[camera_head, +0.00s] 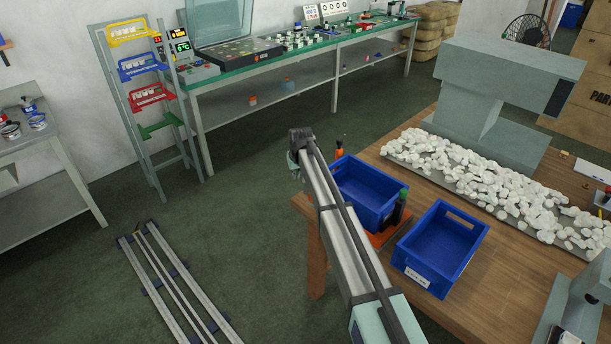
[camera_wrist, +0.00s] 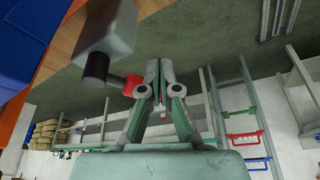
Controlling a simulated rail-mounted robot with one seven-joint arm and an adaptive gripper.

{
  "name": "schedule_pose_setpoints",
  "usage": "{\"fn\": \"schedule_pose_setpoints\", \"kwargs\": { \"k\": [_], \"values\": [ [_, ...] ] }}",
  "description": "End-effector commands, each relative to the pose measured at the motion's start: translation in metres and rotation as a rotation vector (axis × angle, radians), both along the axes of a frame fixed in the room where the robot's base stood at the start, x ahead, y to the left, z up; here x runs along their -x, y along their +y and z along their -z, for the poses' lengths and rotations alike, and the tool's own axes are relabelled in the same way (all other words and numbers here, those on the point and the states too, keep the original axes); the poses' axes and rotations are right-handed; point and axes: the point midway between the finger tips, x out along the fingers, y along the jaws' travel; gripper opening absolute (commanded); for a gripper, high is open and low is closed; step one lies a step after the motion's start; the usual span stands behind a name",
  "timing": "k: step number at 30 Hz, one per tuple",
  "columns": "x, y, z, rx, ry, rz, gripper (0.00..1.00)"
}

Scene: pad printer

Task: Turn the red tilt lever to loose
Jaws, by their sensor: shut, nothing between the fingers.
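The red lever (camera_wrist: 132,85) shows in the wrist view as a short red piece beside a black cylinder (camera_wrist: 97,68) and a grey block (camera_wrist: 106,36). My gripper (camera_wrist: 158,64) is shut and empty, its fingers together. The red piece lies just left of the fingers in the picture, very close to them; I cannot tell whether they touch. Part of the red piece may be hidden behind the left finger. In the head view my arm reaches over the near side of the wooden table, and neither the lever nor my fingertips can be made out.
Two blue bins (camera_head: 440,249) and (camera_head: 366,190) stand on the wooden table (camera_head: 480,305), with a dark green-topped bottle (camera_head: 401,206) between them. A tray of white pieces (camera_head: 398,158) lies behind. A ladder rack (camera_head: 155,182) stands at the wall. The green floor on the left has rails (camera_head: 170,285).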

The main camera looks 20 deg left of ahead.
Motion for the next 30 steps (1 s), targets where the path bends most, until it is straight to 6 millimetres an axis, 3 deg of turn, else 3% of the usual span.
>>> {"fn": "schedule_pose_setpoints", "kwargs": {
  "k": [7, 23, 30],
  "values": [
    [-0.009, 0.004, 0.000, -0.001, -0.002, 0.000, 0.00],
    [0.005, 0.005, 0.000, 0.000, -0.001, -0.001, 0.00],
    [0.008, 0.003, -0.010, -0.001, -0.001, 0.000, 0.00]
  ]
}}
